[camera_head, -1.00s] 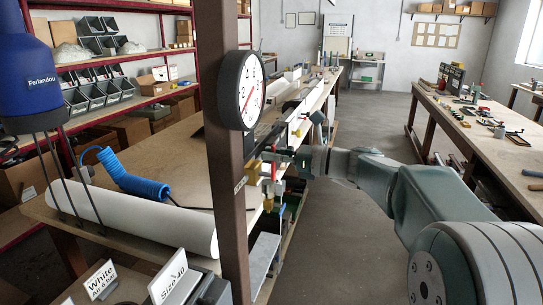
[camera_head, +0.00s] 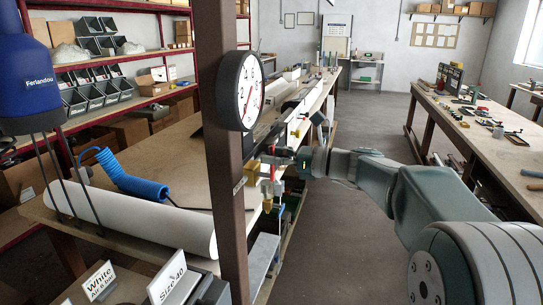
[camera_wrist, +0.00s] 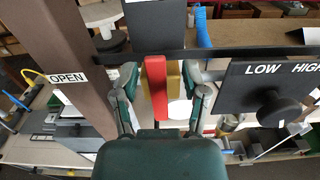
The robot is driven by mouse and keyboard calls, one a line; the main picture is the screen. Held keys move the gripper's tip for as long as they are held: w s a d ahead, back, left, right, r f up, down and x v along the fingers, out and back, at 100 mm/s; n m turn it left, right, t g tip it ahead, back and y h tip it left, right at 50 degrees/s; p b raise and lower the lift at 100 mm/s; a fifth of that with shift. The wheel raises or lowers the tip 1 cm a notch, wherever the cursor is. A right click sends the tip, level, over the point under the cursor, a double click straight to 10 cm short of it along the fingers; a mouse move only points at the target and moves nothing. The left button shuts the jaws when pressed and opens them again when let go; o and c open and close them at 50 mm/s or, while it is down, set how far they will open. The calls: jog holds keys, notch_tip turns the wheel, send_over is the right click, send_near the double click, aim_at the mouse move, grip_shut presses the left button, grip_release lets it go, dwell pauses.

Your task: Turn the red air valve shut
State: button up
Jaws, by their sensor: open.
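The red valve handle (camera_wrist: 155,86) stands upright in the middle of the wrist view. A yellow brass valve body (camera_wrist: 174,84) is just behind it, to the right. My gripper (camera_wrist: 161,82) is open, with one finger on each side of the handle. Gaps show between the fingers and the handle, so it is not gripped. In the head view my gripper (camera_head: 286,161) is at the valve, beside the brown post; the brass body (camera_head: 253,172) shows at the post's right edge. The handle is small and partly hidden there.
A dark LOW/HIGH panel (camera_wrist: 268,88) with a black knob (camera_wrist: 277,108) is close on the right. A long bench lies behind; the aisle floor (camera_head: 345,240) is clear.

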jog(key=v, duration=1.1)
jog(key=shift+d, duration=0.4)
jog(key=s+a+f+n+g+h, duration=0.25)
jog(key=s+f+n+h, duration=0.2)
jog(key=s, duration=0.35)
jog(key=s+a+f+n+g+h, duration=0.1)
jog(key=s+a+f+n+h, duration=0.3)
jog(key=s, duration=0.4)
jog(key=s+d+f+n+t+h, duration=0.3)
jog(key=s+d+f+n+h, duration=0.4)
jog(key=s+n, duration=0.4)
jog(key=shift+s+d+f+n+h, duration=0.2)
jog(key=shift+d+f+n+h, duration=0.4)
jog(key=shift+n, duration=0.75)
jog(key=shift+a+r, duration=0.1)
jog(key=shift+a, duration=0.15)
